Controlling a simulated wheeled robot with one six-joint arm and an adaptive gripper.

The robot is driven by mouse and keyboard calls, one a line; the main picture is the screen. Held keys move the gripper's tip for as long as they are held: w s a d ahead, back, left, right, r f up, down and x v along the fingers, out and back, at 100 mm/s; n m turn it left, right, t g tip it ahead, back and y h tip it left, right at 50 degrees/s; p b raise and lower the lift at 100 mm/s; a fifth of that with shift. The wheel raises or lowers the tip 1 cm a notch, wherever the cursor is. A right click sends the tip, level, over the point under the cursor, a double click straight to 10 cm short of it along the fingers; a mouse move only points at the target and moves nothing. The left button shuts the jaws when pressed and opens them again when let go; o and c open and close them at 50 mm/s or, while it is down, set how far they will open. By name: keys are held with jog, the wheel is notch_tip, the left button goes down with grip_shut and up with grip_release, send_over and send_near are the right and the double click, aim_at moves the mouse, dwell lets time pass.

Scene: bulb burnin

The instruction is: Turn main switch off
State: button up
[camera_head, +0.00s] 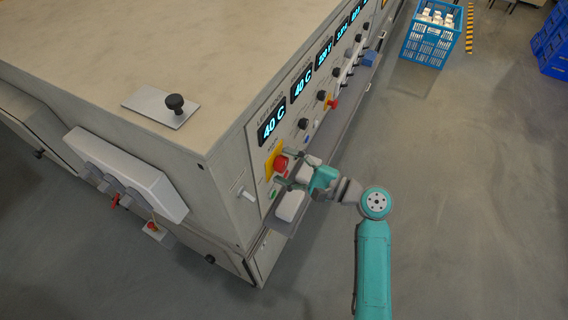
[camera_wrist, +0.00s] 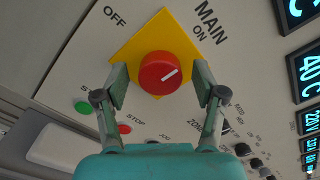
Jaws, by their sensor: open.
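The main switch is a round red knob (camera_wrist: 160,73) on a yellow square plate (camera_wrist: 186,32), set in the oven's front panel. OFF is printed at upper left and MAIN ON at upper right. The knob's white mark points up and right, toward the ON side. My gripper (camera_wrist: 161,82) is open, with one finger on each side of the knob; I cannot tell whether they touch it. In the head view the red knob (camera_head: 281,163) shows at the panel's near end, with my gripper (camera_head: 287,167) at it.
A green button (camera_wrist: 84,107) and a red stop button (camera_wrist: 124,128) sit below the switch. Lit displays (camera_head: 272,122) and more knobs run along the panel. A narrow ledge (camera_head: 335,135) juts out below. A blue crate (camera_head: 428,48) stands on the floor; the floor right of my arm is clear.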

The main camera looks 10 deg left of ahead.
jog(key=shift+w+a, duration=0.15)
jog(key=shift+a, duration=0.3)
jog(key=shift+c, duration=0.3)
jog(key=c, duration=1.1)
